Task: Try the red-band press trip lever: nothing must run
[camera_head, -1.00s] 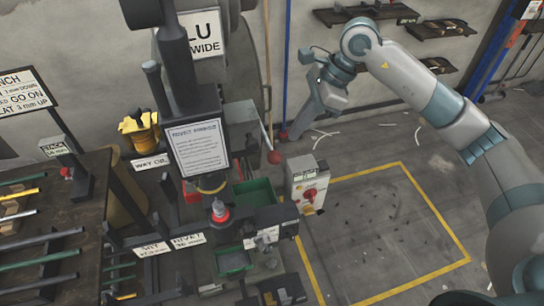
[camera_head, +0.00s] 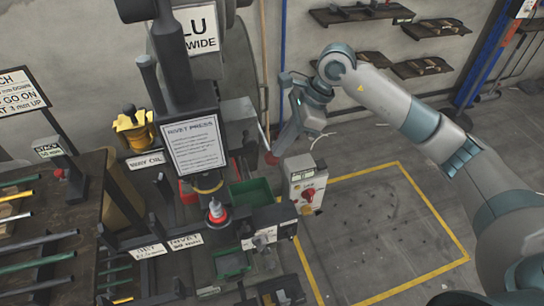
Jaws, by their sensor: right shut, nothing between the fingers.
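A pale switch box (camera_head: 305,182) with a red rotary knob (camera_head: 308,195) stands just right of and below the lever. My left gripper is not in view.
A yellow-marked floor area (camera_head: 385,230) to the right is clear apart from small scraps. A green bin (camera_head: 252,192) sits below the lever. A rack of rods (camera_head: 35,240) is at the left. Wall shelves (camera_head: 362,13) hang behind my right arm.

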